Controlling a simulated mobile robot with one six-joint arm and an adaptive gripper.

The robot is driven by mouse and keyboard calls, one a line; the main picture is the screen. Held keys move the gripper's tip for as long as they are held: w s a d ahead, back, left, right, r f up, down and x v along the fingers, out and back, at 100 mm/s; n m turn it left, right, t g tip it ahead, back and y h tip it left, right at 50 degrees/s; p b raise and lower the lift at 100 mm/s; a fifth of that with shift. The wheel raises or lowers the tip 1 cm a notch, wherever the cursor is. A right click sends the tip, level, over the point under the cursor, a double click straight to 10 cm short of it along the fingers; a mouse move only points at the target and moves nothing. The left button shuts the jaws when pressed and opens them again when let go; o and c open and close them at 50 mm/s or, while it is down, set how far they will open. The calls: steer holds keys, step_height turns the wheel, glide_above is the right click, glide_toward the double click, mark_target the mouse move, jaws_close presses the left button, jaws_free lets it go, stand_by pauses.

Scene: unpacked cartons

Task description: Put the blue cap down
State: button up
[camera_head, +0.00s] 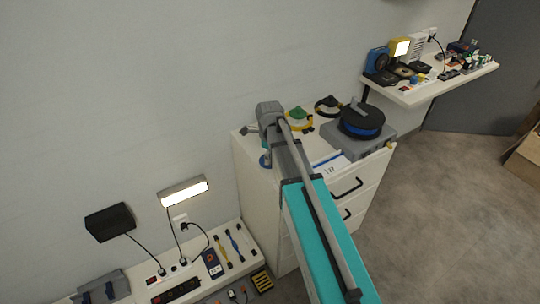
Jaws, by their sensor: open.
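A small blue round thing, which looks like the blue cap (265,160), is at the left edge of the white cabinet's top, beside my arm. My arm hides part of it, and I cannot tell whether it rests flat on the top. My gripper (250,130) is over the left part of the cabinet top, small and mostly hidden by my wrist. It is open, and I see nothing held in it.
The white drawer cabinet (365,178) carries a grey box with a black and blue spool (362,121), a green and yellow item (298,117) and black headphones (328,105). A cluttered low bench (236,268) is at lower left, a wall shelf (416,97) at upper right.

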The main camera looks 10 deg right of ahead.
steer(key=shift+r, duration=0.15)
step_height(320, 180, up, 12)
steer(key=p, duration=1.2)
stand_by(0.7)
steer(key=s+n, duration=1.6)
steer(key=n, duration=0.7)
steer(key=shift+d, duration=0.2)
steer(key=shift+r, duration=0.1)
